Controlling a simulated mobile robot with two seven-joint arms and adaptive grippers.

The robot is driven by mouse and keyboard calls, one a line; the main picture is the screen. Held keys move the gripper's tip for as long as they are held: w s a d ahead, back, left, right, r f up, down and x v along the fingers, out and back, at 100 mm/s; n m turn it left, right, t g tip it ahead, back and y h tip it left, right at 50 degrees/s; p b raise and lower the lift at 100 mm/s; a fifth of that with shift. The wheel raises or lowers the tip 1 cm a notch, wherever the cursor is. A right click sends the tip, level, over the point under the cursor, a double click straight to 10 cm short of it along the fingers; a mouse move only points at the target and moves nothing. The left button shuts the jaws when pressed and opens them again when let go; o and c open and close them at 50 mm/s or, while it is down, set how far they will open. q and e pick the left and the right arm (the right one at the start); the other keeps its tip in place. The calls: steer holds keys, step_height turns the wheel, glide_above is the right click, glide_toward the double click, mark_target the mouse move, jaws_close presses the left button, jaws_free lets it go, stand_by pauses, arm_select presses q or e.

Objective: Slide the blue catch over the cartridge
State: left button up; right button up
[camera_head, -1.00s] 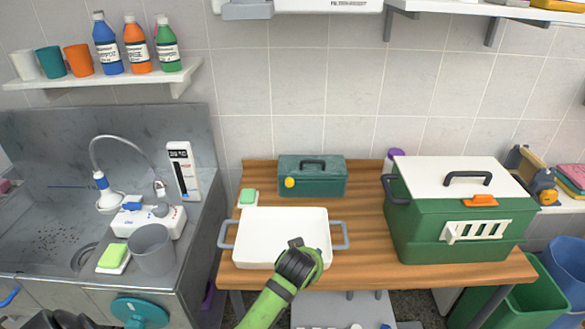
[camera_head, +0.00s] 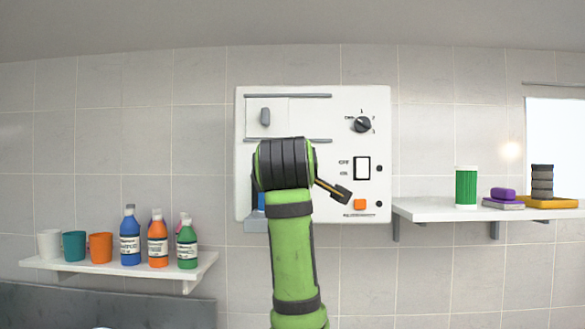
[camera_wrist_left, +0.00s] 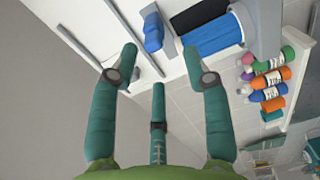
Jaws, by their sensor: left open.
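The blue catch (camera_wrist_left: 152,30) is a small block on the white wall unit (camera_head: 310,105), seen in the left wrist view. Beside it is a blue cylinder with a white end, which looks like the cartridge (camera_wrist_left: 212,36); the catch appears beside it, not across it. In the head view a blue patch (camera_head: 262,201) shows past my arm; the catch is hidden there. My left gripper (camera_wrist_left: 163,64) is open and empty, its teal fingers spread towards the unit, fingertips short of the catch. In the head view my wrist covers the unit's lower left. My right gripper is not in view.
The unit carries two grey rails, a grey handle (camera_head: 265,117), a dial (camera_head: 362,124), a switch (camera_head: 362,168) and an orange button (camera_head: 360,204). A bottle shelf (camera_head: 130,265) is lower left; another shelf (camera_head: 450,209) is close at right.

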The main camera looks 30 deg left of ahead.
arm_select(q)
steer(key=r+p+x, duration=0.1)
steer(key=p+x, duration=0.4)
steer(key=x, duration=0.1)
steer(key=shift+w+a+r+n, duration=0.2)
steer(key=shift+a+n, duration=0.1)
steer(key=shift+a, duration=0.1)
steer(key=shift+f, duration=0.1)
jaws_close()
